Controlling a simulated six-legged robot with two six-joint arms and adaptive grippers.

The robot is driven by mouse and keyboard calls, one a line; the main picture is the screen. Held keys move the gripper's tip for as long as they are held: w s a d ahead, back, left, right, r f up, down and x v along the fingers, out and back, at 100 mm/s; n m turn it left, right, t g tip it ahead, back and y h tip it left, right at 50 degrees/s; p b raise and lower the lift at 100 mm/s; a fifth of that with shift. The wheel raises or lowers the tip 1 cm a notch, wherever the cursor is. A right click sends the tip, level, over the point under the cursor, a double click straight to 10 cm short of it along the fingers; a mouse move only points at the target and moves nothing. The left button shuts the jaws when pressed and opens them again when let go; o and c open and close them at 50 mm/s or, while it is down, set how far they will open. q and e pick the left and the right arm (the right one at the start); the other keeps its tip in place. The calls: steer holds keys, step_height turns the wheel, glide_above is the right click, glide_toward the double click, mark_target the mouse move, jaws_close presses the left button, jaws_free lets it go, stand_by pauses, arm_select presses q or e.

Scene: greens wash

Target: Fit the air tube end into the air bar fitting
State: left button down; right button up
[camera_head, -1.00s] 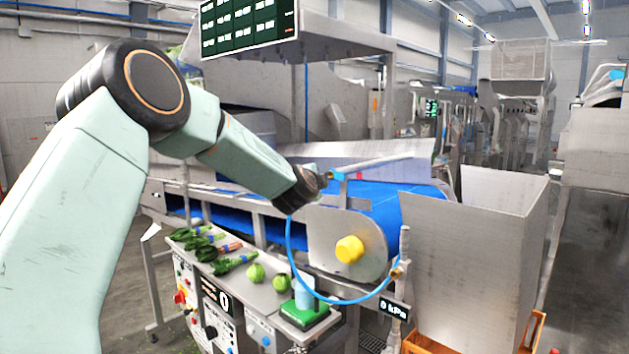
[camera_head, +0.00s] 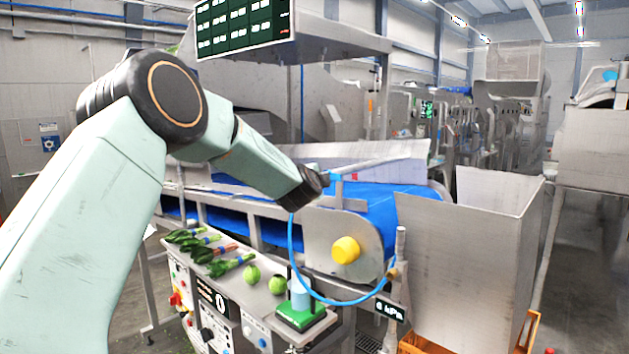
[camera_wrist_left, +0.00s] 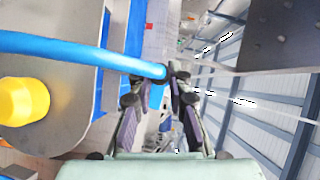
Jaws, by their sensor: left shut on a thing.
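The blue air tube (camera_head: 291,242) hangs in a loop from my left gripper (camera_head: 325,179) down and across to a post at the right. In the left wrist view the tube (camera_wrist_left: 85,50) comes in from the left and ends between the fingertips of my left gripper (camera_wrist_left: 168,73), which is shut on it. The air bar (camera_head: 376,163) is a thin grey bar over the blue belt. Its blue fitting (camera_head: 336,178) is at its left end, just beside the gripper tip. I cannot tell whether the tube end touches the fitting. My right gripper is not in view.
The conveyor has a blue belt (camera_head: 375,206) and a yellow knob (camera_head: 345,250). A bench (camera_head: 232,287) below holds several greens and a green-based device (camera_head: 300,316). A steel bin (camera_head: 462,265) stands at the right. A small display (camera_head: 391,308) hangs on the post.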

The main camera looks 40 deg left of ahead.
arm_select(q)
steer(key=shift+w, duration=0.15)
steer(key=c, duration=1.2)
jaws_free()
steer(key=v, duration=1.2)
